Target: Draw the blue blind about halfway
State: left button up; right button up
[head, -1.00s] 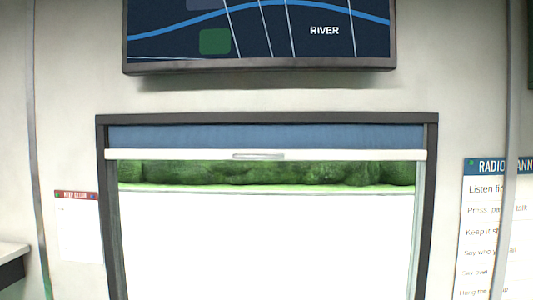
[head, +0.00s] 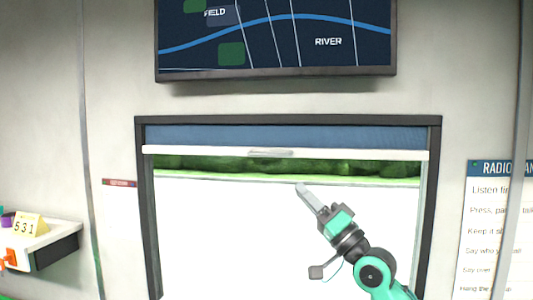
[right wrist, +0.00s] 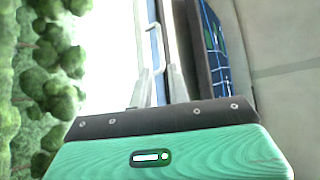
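The blue blind (head: 285,137) is a narrow strip at the top of the dark-framed window, with a white bottom bar (head: 350,154) and a pale handle (head: 270,153) at its middle. Most of the window below is uncovered. My right gripper (head: 302,190) is raised in front of the window, below and slightly right of the handle, apart from it. In the right wrist view its two fingers (right wrist: 160,78) stand apart with nothing between them, and the blue blind (right wrist: 158,60) and handle (right wrist: 153,35) show beyond them. My left gripper is not in view.
A map screen (head: 275,45) hangs above the window. A radio poster (head: 490,225) is on the wall at right. A shelf (head: 55,250) with a yellow number card (head: 29,226) stands at left. The space before the window is otherwise clear.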

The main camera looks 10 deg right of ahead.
aim_at(267, 155)
jog(key=p+x, duration=0.5)
jog(key=x, duration=0.8)
jog(key=shift+p, duration=0.35)
jog(key=shift+w+a+r, duration=0.15)
jog(key=shift+w+a, duration=0.1)
jog(key=shift+w, duration=0.1)
grip_shut()
